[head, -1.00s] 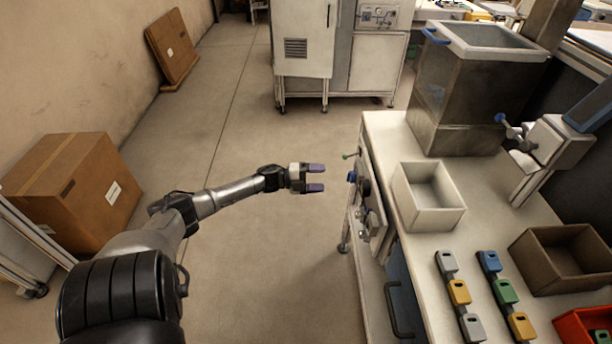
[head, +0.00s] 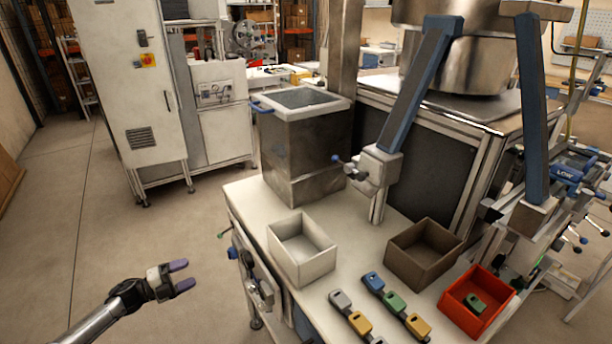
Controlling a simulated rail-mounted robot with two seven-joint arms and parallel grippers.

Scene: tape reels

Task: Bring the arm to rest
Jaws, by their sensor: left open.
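My left gripper (head: 183,278) is in the head view at the lower left, over the bare floor. Its two purple-tipped fingers are apart and nothing is between them. It is to the left of the workbench (head: 245,197), clear of its edge. My left arm comes in from the bottom left. My right gripper is not in view.
On the bench are a white bin (head: 305,262), a brown bin (head: 402,266), a red bin (head: 458,304) with a green piece, a metal tank (head: 305,150) and rows of coloured blocks (head: 392,303). A cabinet (head: 125,90) stands behind. The floor at left is free.

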